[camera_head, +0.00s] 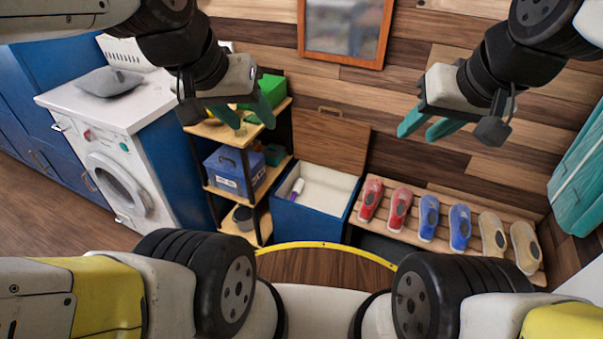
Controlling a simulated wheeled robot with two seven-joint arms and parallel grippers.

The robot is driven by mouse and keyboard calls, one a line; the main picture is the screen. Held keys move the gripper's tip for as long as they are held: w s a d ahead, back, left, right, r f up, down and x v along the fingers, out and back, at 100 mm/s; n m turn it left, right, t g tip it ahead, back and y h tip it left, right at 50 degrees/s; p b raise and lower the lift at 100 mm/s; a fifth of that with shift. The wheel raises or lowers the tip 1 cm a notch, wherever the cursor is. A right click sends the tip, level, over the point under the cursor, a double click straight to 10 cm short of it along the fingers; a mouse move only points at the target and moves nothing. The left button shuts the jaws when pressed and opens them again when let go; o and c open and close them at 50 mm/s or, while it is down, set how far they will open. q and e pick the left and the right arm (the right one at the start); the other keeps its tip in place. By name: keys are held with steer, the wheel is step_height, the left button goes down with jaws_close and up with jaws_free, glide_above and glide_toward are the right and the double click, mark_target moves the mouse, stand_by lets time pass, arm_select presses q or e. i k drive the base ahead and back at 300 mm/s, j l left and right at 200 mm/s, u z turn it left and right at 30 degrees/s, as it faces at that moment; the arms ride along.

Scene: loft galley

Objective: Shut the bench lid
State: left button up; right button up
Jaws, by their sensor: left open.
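The blue bench (306,222) stands against the wood wall in the middle of the view, with a pale interior and a small white and purple item (297,188) inside. My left gripper (254,117) is open, above and left of the lid in the picture, overlapping the shelf with the green box. My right gripper (421,131) is open and empty, in the air to the right of the lid. Neither gripper appears to touch the lid.
A shelf (238,192) with boxes stands left of the bench, beside a white washing machine (121,180). A slatted rack (395,228) with several shoes stands to the right. A framed picture (345,30) hangs above. Teal cloth (580,170) hangs at far right.

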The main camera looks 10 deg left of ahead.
mark_target(341, 144)
steer(key=i+l+z, duration=0.1)
steer(key=i+l, duration=0.15)
steer(key=i, duration=0.15)
steer(key=i+l, duration=0.2)
steer(key=i, duration=0.15)
steer(key=i+l+z, duration=0.15)
steer(key=i, duration=0.25)
